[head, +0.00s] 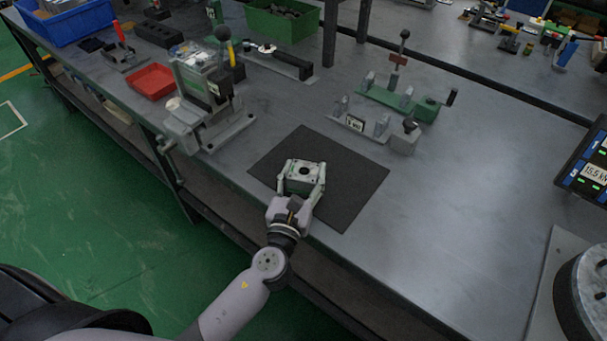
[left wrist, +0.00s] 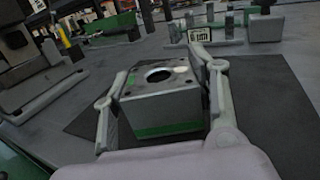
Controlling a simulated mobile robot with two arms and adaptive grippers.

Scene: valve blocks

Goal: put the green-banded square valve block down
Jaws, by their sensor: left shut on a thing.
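The green-banded square valve block (head: 303,172) is a grey metal block with a round hole in its top. In the left wrist view the block (left wrist: 160,98) shows a green band low on its near face. My left gripper (head: 304,182) is shut on it, with one finger along each side; the fingers also show in the left wrist view (left wrist: 163,105). The block is over the dark mat (head: 353,185) on the grey bench and looks upright. I cannot tell whether its underside touches the mat. My right gripper is not in view.
A grey vise (head: 205,110) stands left of the mat. A green clamp fixture (head: 385,99) and a grey fixture with a small label (head: 355,124) stand behind it. A red tray (head: 151,82) lies farther left. The bench right of the mat is clear up to a display (head: 590,170).

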